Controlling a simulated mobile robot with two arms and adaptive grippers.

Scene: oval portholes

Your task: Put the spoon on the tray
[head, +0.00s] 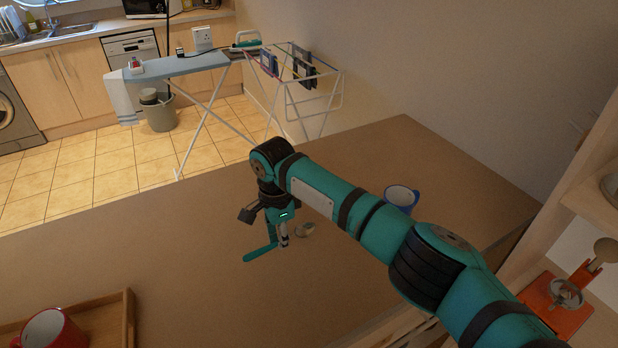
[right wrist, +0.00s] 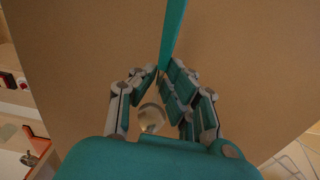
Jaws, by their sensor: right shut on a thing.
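The spoon has a teal handle (head: 260,252) and a metal bowl (head: 305,230). My right gripper (head: 284,241) is shut on it near the middle, with the handle out to the left and the bowl to the right. In the right wrist view the handle (right wrist: 173,35) runs up from between the fingers, and the bowl (right wrist: 151,118) shows below them. I cannot tell how far the spoon is above the counter. The wooden tray (head: 128,318) is at the lower left, partly cut off by the frame. My left gripper is out of view.
A red mug (head: 52,330) stands on the tray. A blue mug (head: 402,196) stands behind my right arm. The brown counter (head: 190,250) is clear between gripper and tray. Shelves (head: 590,190) and an orange item (head: 560,300) are at the right.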

